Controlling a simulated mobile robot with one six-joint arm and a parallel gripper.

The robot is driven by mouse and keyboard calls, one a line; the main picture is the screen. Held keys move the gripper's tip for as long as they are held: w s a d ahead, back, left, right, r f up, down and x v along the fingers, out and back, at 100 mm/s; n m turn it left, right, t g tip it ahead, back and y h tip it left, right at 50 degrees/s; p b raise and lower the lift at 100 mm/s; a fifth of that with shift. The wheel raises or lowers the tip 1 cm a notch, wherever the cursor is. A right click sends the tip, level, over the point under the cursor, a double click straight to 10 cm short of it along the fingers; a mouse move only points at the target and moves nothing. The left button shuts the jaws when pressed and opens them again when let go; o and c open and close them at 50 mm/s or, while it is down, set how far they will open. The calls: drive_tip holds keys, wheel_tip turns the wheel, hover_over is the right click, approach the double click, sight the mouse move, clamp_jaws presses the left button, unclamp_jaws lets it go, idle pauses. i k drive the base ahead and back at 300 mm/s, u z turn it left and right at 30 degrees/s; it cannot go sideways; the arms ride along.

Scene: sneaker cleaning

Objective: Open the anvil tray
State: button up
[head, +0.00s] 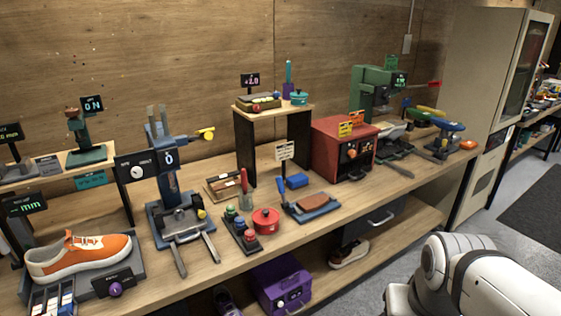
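A blue press stand (168,170) with a yellow-handled lever stands left of centre on the bench. Its base (185,222) has a dark block between two grey rails that stick out toward the bench's front edge. A green press (372,88) with a red lever stands farther right, with a grey plate and arms (392,150) low at its front. No label marks the anvil tray, so I cannot tell which of these parts it is, or whether it is open or shut. My white arm is at the lower right, away from both presses. My gripper is outside the view.
An orange sneaker (82,255) sits at the bench's left end. A red pot (266,221), a brown pad on a blue base (312,204) and a red box (344,150) crowd the middle. A purple box (280,283) is on the lower shelf. Grey floor lies right of the bench.

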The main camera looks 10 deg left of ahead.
sight(181, 223)
drive_tip(key=u, duration=0.35)
drive_tip(key=i, duration=1.55)
drive_tip(key=u, duration=0.9)
drive_tip(key=k, duration=0.7)
drive_tip(key=u, duration=0.25)
drive_tip(key=i, duration=0.75)
drive_tip(key=u, duration=0.9)
